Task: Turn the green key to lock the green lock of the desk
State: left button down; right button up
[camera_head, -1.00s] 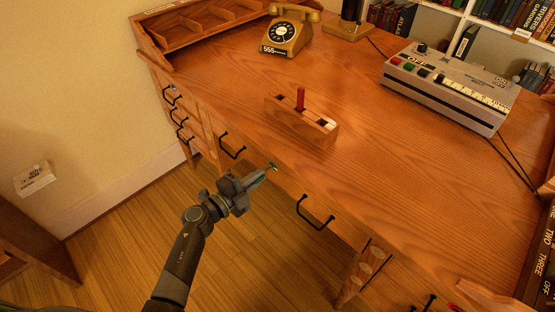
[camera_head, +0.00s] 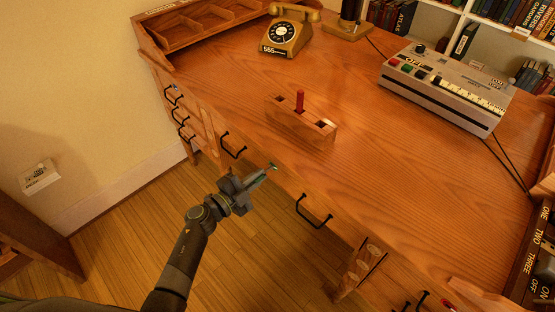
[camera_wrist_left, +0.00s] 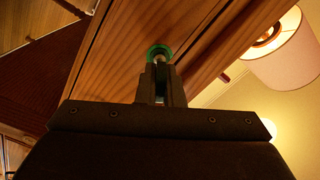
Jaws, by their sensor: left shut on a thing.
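The green lock (camera_wrist_left: 159,50) shows as a green ring in the desk's wooden front in the left wrist view. In the head view its spot lies at the desk's front edge, just beyond my left fingertips. My left gripper (camera_head: 264,176) is shut on the green key (camera_head: 261,179), of which only a little green shows between the fingers. In the left wrist view the fingers point straight at the ring, and a short metallic piece shows between fingertips and ring. How deep the key sits is hidden. My right gripper is not in view. The desk (camera_head: 400,175) is brown wood.
A wooden block (camera_head: 287,118) with a red key (camera_head: 300,100) stands on the desk. Black drawer handles (camera_head: 314,212) stick out on both sides of my left gripper. A telephone (camera_head: 289,32) and a grey machine (camera_head: 445,90) stand farther back.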

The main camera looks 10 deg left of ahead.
pick_arm(q)
jog(key=shift+r, duration=0.1)
jog(key=shift+n, duration=0.3)
jog(key=shift+r+n+p, duration=0.15)
jog(key=shift+n+p, duration=0.85)
jog(key=shift+p, duration=0.2)
jog(key=shift+n+p, duration=0.3)
jog(key=shift+n, duration=0.1)
